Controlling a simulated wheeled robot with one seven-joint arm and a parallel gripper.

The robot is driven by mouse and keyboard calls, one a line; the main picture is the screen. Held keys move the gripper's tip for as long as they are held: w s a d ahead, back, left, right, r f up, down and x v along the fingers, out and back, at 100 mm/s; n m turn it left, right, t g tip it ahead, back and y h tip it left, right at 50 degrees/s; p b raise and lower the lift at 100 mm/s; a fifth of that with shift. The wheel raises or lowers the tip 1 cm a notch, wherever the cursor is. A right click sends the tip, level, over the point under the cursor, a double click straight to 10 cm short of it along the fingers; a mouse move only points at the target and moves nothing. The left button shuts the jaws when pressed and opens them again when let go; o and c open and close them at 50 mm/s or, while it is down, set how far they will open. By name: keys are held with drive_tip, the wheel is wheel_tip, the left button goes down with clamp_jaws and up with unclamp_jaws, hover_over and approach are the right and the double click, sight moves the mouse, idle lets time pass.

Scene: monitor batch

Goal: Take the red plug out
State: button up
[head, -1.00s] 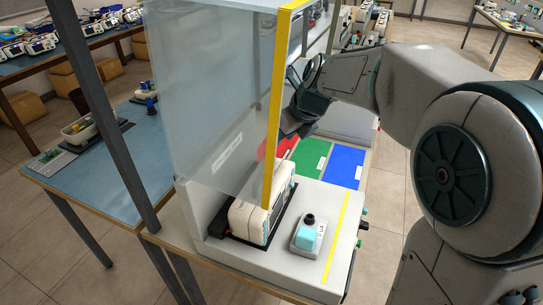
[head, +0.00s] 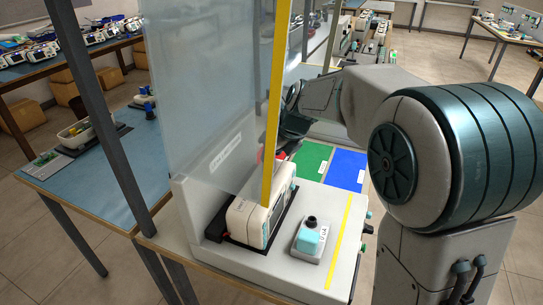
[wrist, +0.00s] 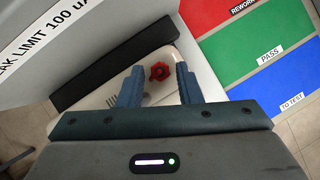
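The red plug (wrist: 160,71) is a small knobbed red piece. In the wrist view it shows between and just beyond the fingertips of my gripper (wrist: 157,78), against the pale body of the monitor. My gripper is open, with a clear gap on both sides of the plug. In the head view the cream monitor (head: 247,221) sits on the white bench fixture, partly behind the clear screen. My gripper (head: 285,140) is behind it, its fingers mostly hidden. I cannot tell the plug from the red mat there.
A clear screen (head: 222,90) with a yellow edge stands close beside my arm. A black bar (wrist: 125,63) runs by the monitor. Green (head: 312,160) and blue (head: 346,168) mats lie to the right. A small teal-topped box (head: 309,238) stands in front.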

clamp_jaws()
drive_tip(key=shift+r, duration=0.2)
drive_tip(key=shift+r+p, duration=2.35)
drive_tip(key=shift+p, duration=0.35)
